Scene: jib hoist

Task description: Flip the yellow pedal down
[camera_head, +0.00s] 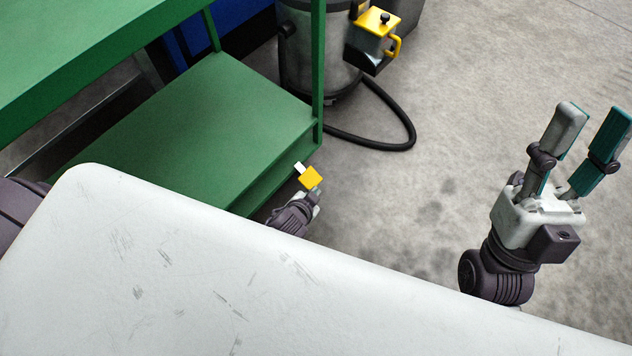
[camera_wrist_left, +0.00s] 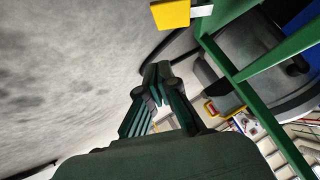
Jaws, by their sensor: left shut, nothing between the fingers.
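The yellow pedal (camera_head: 310,178) is a small flat square on a short white bar, by the front corner of the green bench frame. In the left wrist view, the pedal (camera_wrist_left: 172,14) is at the top edge, beyond my fingertips and partly cut off by the frame. My left gripper (camera_head: 317,192) is just below the pedal in the head view, and its fingers are shut and empty. In the left wrist view, the left gripper's fingertips (camera_wrist_left: 156,72) show a gap to the pedal. My right gripper (camera_head: 590,110) is open and empty over the floor at the right.
A green bench (camera_head: 225,115) with a lower shelf and upright posts stands at the left. Behind it is a grey drum-shaped machine (camera_head: 320,65) with a black hose (camera_head: 408,125) on the floor. A yellow-topped box (camera_head: 376,22) is beside it. The concrete floor is open at the right.

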